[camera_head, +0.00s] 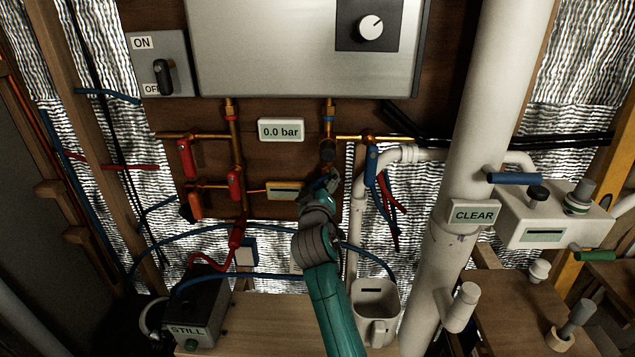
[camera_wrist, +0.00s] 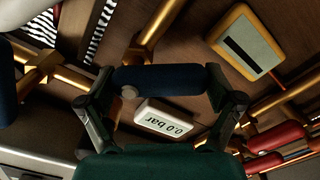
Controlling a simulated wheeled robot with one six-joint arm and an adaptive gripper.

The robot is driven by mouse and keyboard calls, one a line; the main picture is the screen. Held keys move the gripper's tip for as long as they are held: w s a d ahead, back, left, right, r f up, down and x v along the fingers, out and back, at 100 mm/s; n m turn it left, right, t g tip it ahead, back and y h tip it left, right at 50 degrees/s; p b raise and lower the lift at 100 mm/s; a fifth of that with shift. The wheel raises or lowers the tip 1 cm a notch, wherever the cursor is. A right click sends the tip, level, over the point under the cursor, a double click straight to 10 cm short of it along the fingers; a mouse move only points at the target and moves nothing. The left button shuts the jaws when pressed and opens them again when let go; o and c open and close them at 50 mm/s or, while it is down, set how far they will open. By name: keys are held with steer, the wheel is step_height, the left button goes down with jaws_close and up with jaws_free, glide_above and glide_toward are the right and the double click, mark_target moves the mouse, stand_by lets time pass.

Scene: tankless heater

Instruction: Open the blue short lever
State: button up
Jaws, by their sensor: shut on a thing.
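The blue short lever (camera_wrist: 165,79) is a dark blue rounded handle. In the wrist view it lies crosswise between the two fingers of my gripper (camera_wrist: 168,95), one finger at each end. My gripper is shut on it. In the head view my gripper (camera_head: 325,182) is at the copper pipe (camera_head: 328,122) below the grey heater box, and it mostly hides the lever there.
A longer blue lever (camera_head: 371,160) hangs just right of my gripper. Red levers (camera_head: 185,157) (camera_head: 234,185) are on the pipes to the left. A "0.0 bar" display (camera_head: 281,130) is above left. A white pipe (camera_head: 480,150) stands to the right.

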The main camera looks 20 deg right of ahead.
steer(key=n, duration=0.3)
steer(key=f+n, duration=0.1)
steer(key=n, duration=0.1)
steer(key=shift+s+d+n, duration=0.15)
steer(key=shift+d+n, duration=0.15)
steer(key=shift+d, duration=0.1)
steer(key=n, duration=0.2)
steer(key=d+n, duration=0.1)
steer(key=n, duration=0.1)
steer(key=shift+s+f+n, duration=0.1)
steer(key=shift+s+n, duration=0.05)
steer(key=shift+n, duration=0.55)
steer(key=o, duration=1.5)
steer(key=v, duration=1.2)
